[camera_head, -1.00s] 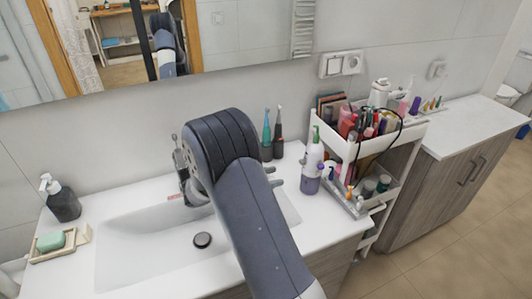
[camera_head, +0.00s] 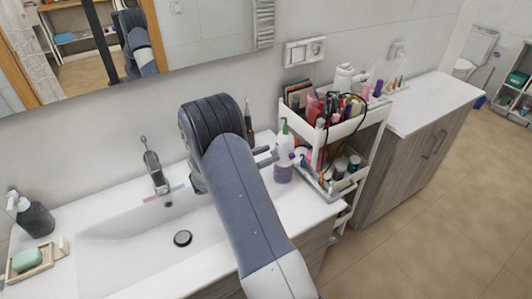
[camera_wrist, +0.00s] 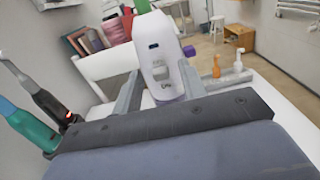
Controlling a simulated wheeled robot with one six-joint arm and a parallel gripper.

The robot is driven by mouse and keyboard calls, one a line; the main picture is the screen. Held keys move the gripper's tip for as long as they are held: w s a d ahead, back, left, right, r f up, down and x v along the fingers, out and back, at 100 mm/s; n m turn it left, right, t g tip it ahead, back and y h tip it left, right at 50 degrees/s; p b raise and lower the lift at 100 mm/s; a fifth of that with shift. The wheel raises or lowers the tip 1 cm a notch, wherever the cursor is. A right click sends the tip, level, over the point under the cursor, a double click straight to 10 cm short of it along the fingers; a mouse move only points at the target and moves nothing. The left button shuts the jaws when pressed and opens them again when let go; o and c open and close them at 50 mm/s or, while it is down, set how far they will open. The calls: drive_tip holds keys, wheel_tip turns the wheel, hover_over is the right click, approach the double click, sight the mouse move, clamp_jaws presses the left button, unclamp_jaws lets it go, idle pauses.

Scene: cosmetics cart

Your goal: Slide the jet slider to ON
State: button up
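The white oral irrigator (camera_head: 284,146) stands upright on the counter beside the cart, with a green tip and a purple lower part. In the wrist view its white front (camera_wrist: 172,58) faces me, with a small dark slot, a pale grey square panel below it and blurred lettering. I cannot tell which of these marks is the jet slider or how it is set. My gripper (camera_head: 265,156) is close to the irrigator's left side. In the wrist view its two fingers are apart, one on each side of the white body; contact is unclear. My dark gripper body hides the irrigator's lower part.
The cart (camera_head: 341,131) behind the irrigator is crowded with cosmetics. Two upright brushes, teal (camera_wrist: 30,128) and black (camera_wrist: 45,102), show at left in the wrist view. The sink (camera_head: 120,245), faucet (camera_head: 155,167), soap dish (camera_head: 30,262) and dark dispenser (camera_head: 35,217) lie left of my arm.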

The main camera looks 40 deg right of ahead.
clamp_jaws()
idle(0.5)
